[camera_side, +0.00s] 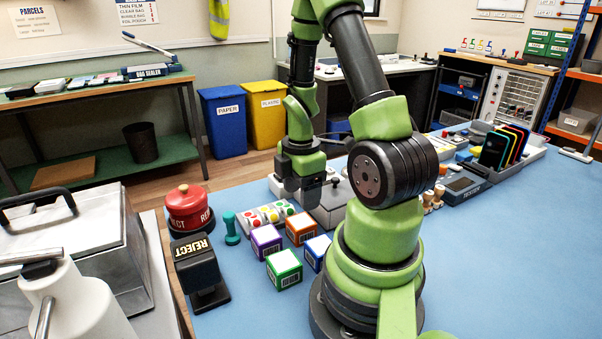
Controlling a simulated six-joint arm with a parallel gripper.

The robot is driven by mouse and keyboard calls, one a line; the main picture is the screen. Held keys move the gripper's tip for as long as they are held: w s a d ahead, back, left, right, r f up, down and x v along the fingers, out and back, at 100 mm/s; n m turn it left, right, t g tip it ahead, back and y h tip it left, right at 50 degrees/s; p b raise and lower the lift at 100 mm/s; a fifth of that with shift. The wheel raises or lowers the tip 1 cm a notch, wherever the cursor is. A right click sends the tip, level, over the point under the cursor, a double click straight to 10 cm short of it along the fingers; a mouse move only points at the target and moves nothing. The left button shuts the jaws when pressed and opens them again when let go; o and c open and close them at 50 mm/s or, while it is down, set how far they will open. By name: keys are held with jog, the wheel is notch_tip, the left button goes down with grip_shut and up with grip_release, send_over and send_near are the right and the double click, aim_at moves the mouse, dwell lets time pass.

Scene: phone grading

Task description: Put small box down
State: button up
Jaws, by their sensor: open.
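Several small barcoded boxes stand close together on the blue mat (480,260): a purple box (266,241), an orange box (301,228), a green box (284,269) and a blue box (317,252). The blue box is partly hidden by my arm.
Phones (497,148) stand in a rack at right. The right front mat is clear.

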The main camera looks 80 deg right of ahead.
aim_at(301, 220)
jog(key=w+a+r+m+t, duration=0.2)
jog(key=a+r+m, duration=0.15)
jog(key=r, duration=0.35)
jog(key=w+a+r+m+t, duration=0.25)
jog(key=a+r, duration=0.25)
jog(key=r, duration=0.3)
jog(key=s+a+r+m+t+y, duration=0.2)
jog(key=s+a+r+m, duration=0.3)
jog(key=a, duration=0.5)
jog(key=shift+r+m+t, duration=0.35)
jog(key=shift+r+m, duration=0.45)
jog(key=shift+m, duration=0.2)
